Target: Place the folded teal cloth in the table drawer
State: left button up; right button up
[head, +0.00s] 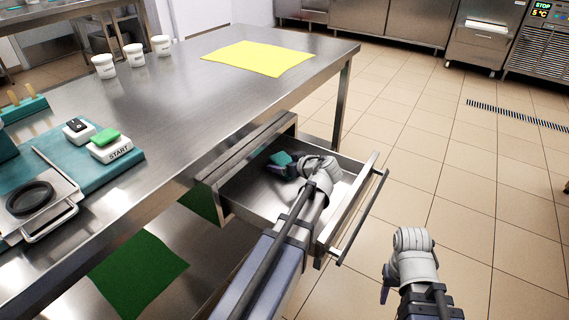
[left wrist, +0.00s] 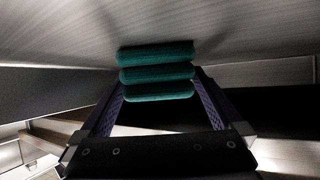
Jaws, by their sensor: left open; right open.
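The folded teal cloth (head: 280,157) is inside the open table drawer (head: 262,200), toward its back left. My left gripper (head: 287,170) reaches into the drawer and is open right at the cloth, partly covering it. In the left wrist view the folded teal cloth (left wrist: 157,70) shows as stacked rounded folds at the tips of my open left gripper (left wrist: 158,92). I cannot tell whether the fingers touch it. My right gripper (head: 388,286) is open and empty, low over the floor to the right of the drawer.
The drawer's handle (head: 362,215) sticks out at its front. A yellow cloth (head: 259,58) lies on the steel table (head: 190,110), with white cups (head: 134,55) at the back left. A teal base with a START button (head: 112,150) stands at left. A green cloth (head: 137,272) lies below.

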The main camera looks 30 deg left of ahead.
aim_at(286, 162)
pick_arm(q)
jog(key=p+v, duration=0.3)
jog(key=v, duration=0.3)
jog(key=shift+r, duration=0.25)
jog(key=shift+s+d+r, duration=0.2)
jog(key=shift+s+d, duration=0.1)
jog(key=shift+d, duration=0.35)
jog(key=shift+c, duration=0.4)
